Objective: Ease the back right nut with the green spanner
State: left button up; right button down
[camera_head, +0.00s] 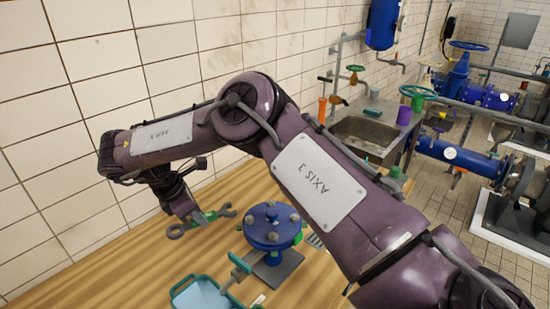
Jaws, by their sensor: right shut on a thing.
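The jaw is apart from the flange in the picture. Several grey nuts sit on the flange top; one is at its right side (294,217) and one at its far side (270,204). I cannot tell for sure which is the back right nut. My left gripper is out of view.
A teal tray (182,290) lies at the bench's front. A teal-and-grey tool or clamp (240,263) is beside the flange stand. The tiled wall runs behind the bench.

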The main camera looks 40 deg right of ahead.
jog(key=d+r+n+t+y+p, duration=0.1)
jog(key=d+n+p, duration=0.5)
jog(key=d, duration=2)
jog(key=shift+s+r+n+t, duration=0.3)
jog(key=shift+r+n+t, duration=0.4)
jog(key=shift+n+t, duration=0.75)
jog(key=shift+n+g, duration=0.25)
notch_tip(320, 180, down, 4)
jog(key=shift+f, duration=0.1)
jog(key=shift+f, duration=0.2)
jog(key=shift+w+f+b, duration=0.1)
jog(key=shift+f+b, duration=0.65)
jog(key=shift+b, duration=0.05)
jog(key=shift+f, duration=0.1)
